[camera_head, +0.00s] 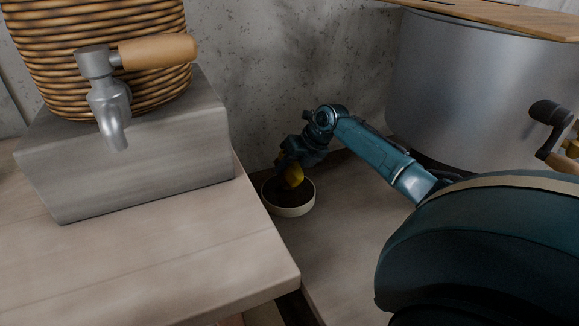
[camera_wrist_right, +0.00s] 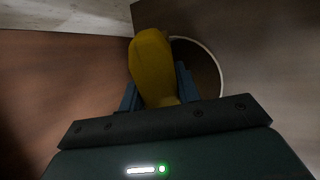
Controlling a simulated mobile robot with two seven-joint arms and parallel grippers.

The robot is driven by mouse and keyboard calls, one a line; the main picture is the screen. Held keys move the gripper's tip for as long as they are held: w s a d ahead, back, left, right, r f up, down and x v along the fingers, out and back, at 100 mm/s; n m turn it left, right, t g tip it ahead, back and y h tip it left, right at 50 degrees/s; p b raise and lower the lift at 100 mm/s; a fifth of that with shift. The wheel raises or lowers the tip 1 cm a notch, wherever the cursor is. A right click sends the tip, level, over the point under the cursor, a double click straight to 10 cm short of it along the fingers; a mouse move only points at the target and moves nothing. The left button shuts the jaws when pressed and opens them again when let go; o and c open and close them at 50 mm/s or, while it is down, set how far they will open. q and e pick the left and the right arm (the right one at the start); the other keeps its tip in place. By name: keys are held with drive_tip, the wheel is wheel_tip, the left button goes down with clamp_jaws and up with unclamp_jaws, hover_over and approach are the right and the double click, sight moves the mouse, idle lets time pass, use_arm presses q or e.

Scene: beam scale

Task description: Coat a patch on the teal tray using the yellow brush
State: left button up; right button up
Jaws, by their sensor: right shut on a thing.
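My right gripper (camera_head: 300,160) is at the back, over a small pale-rimmed round bowl (camera_head: 290,211) with a dark inside. It is shut on the yellow brush (camera_head: 293,176), which points down into the bowl. In the right wrist view the brush (camera_wrist_right: 153,68) stands between the two fingers (camera_wrist_right: 158,95), and the bowl's rim (camera_wrist_right: 219,72) shows behind it. The brush's tip is hidden. I cannot tell whether it touches what is in the bowl. No teal tray is visible in either view. My left gripper is not in view.
A grey block (camera_head: 140,165) carries a wicker-wrapped vessel (camera_head: 95,25) with a metal tap (camera_head: 108,100) at left. A large metal pot (camera_head: 470,95) stands at the back right. A wooden table edge (camera_head: 285,270) lies left of the bowl. A concrete wall (camera_head: 290,60) is close behind.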

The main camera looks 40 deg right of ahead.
drive_tip(key=shift+f, duration=0.35)
drive_tip(key=shift+r, duration=0.1)
idle(0.6)
drive_tip(key=shift+r+p, duration=2.65)
drive_tip(key=shift+r, duration=0.85)
drive_tip(key=shift+f, duration=0.1)
